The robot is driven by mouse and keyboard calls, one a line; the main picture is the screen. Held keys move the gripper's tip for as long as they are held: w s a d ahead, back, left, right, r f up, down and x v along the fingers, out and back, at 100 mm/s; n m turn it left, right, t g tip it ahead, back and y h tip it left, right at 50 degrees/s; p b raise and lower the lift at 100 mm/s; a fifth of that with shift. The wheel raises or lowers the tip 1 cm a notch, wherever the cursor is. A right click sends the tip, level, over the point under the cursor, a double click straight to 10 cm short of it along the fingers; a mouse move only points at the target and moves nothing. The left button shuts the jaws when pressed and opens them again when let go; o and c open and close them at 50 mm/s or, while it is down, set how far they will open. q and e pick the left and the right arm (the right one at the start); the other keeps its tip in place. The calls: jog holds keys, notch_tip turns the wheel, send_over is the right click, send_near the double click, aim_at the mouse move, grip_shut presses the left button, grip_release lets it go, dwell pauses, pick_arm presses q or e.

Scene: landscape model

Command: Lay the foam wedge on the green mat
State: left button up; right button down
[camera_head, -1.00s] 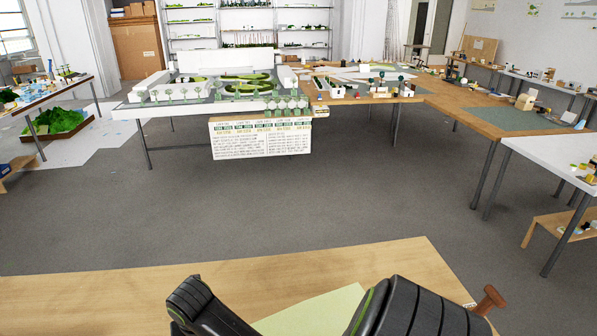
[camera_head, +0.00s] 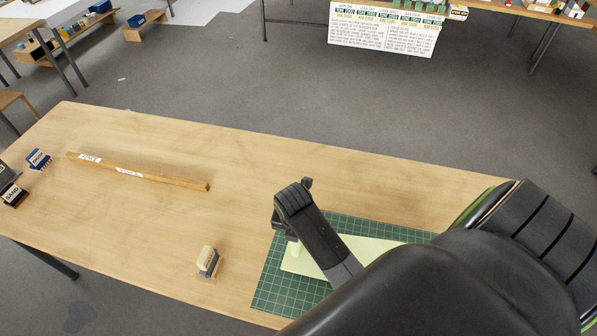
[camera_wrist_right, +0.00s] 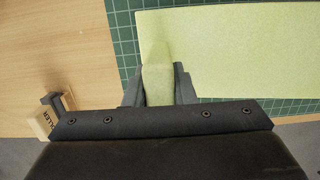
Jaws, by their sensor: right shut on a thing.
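The foam wedge (camera_wrist_right: 156,75) is a pale yellow-green block, held between the two fingers of my right gripper (camera_wrist_right: 158,88) in the right wrist view. In the head view my right gripper (camera_head: 288,232) is over the left part of the green mat (camera_head: 268,290), and a small pale bit of the wedge (camera_head: 293,250) shows below it. The mat is a dark green cutting mat with a grid, partly covered by a flat pale green sheet (camera_head: 370,246). My arm hides part of the mat. I cannot tell whether the wedge touches the mat. My left gripper is out of view.
A small grey tool with a cream block (camera_head: 207,262) stands left of the mat. A long wooden bar (camera_head: 138,171) lies farther back. A blue brush-like block (camera_head: 38,159) and a dark block labelled SAND (camera_head: 14,194) sit at the left. The table (camera_head: 130,225) is otherwise clear.

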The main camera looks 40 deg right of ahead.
jog(key=shift+f+p, duration=0.3)
jog(key=shift+f, duration=1.65)
jog(key=c, duration=1.2)
grip_release()
jog(key=shift+f, duration=0.1)
jog(key=r, duration=0.3)
jog(key=a+r+b, duration=0.1)
jog(key=r, duration=0.3)
jog(key=s+r, duration=0.1)
jog(key=r, duration=0.3)
jog(key=shift+a+r+b, duration=0.1)
jog(key=shift+a+b, duration=0.05)
jog(key=shift+b, duration=0.2)
jog(key=shift+s+r, duration=0.1)
jog(key=shift+r, duration=0.35)
